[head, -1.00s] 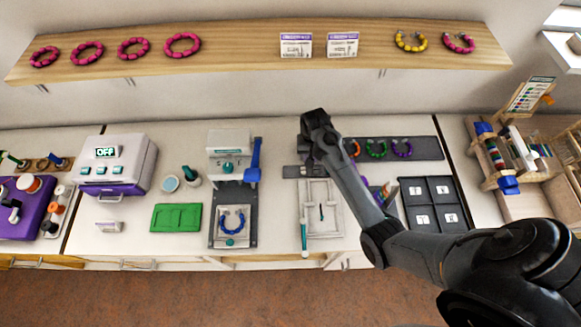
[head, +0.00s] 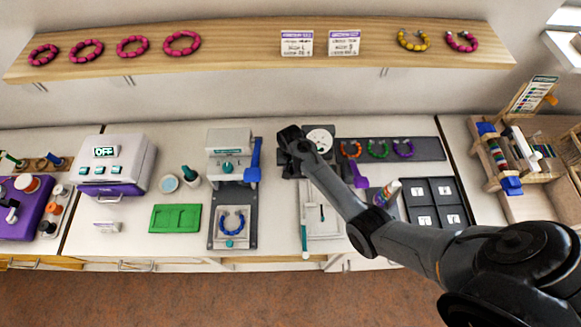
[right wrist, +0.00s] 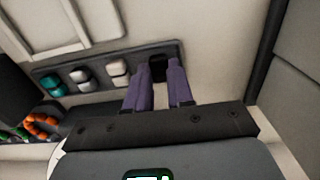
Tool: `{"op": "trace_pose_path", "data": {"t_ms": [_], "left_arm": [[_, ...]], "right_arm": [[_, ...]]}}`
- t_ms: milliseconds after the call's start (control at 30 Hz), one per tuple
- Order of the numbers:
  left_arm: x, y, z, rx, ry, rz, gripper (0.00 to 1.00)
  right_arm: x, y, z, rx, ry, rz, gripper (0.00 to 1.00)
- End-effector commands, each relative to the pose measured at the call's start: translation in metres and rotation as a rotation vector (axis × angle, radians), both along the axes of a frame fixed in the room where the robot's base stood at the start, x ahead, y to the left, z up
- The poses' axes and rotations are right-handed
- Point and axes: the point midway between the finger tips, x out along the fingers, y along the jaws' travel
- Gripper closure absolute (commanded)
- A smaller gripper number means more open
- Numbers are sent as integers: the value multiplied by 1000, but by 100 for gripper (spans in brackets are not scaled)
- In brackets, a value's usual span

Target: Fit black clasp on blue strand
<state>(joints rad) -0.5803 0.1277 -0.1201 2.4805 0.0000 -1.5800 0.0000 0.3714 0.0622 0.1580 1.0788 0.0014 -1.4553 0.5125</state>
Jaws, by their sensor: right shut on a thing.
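The blue strand (head: 232,222) lies as an open loop on the plate of the grey press (head: 217,240), left of my right gripper. My right gripper (head: 292,172) is over the dark clasp tray at the back of the counter. In the right wrist view its purple fingers (right wrist: 160,82) are shut on the black clasp (right wrist: 158,68), at the end of the tray (right wrist: 60,70). I cannot tell whether the clasp is clear of the tray. A teal clasp (right wrist: 50,85) and two pale clasps (right wrist: 117,70) sit beside it. My left gripper is not in view.
The press has a blue lever (head: 254,162). A green tray (head: 175,218) lies left of the press.

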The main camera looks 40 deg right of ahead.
Motion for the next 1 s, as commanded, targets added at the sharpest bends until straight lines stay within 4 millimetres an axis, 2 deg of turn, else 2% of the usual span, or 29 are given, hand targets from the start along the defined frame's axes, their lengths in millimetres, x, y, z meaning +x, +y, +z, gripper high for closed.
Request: {"op": "trace_pose_path", "data": {"t_ms": [367, 400, 533, 833, 1000], "left_arm": [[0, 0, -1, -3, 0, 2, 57], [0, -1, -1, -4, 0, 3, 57], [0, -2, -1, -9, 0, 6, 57], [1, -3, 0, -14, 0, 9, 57], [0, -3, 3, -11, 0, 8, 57]], "right_arm": [[0, 0, -4, 0, 0, -1, 100], [0, 0, -3, 0, 0, 0, 72], [0, 0, -3, 0, 0, 0, 53], [0, 0, -2, 0, 0, 0, 53], [1, 0, 10, -1, -3, 0, 53]]}}
